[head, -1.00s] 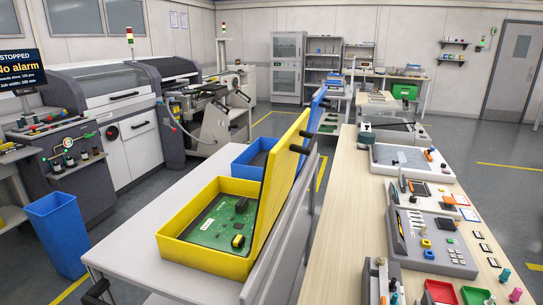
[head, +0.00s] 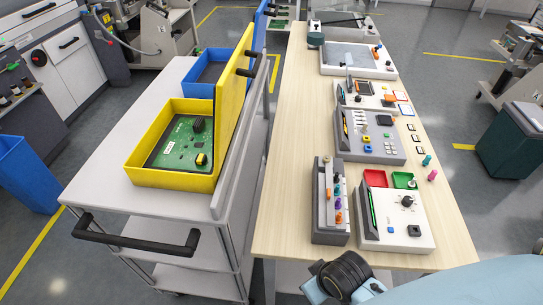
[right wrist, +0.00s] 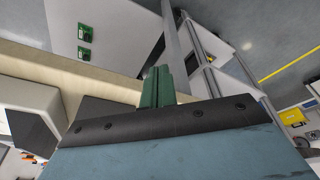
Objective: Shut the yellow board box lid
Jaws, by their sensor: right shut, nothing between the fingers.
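The yellow board box (head: 172,182) stands on the grey trolley top in the head view, with a green circuit board (head: 185,142) inside. Its yellow lid (head: 232,92) stands up steeply along the box's right side, open, with a black handle (head: 246,72) on its right face. My right gripper shows in the right wrist view as two dark green fingers (right wrist: 157,86), shut together and empty. In the head view my right arm comes in at the bottom right, apart from the lid; its fingers cannot be made out there. My left gripper is not in view.
A blue box (head: 205,68) with its lid up stands behind the yellow box. The trolley's black push handle (head: 135,240) is at the front. A wooden bench (head: 295,120) with devices and a tool rack (head: 329,220) runs to the right, across a narrow gap.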

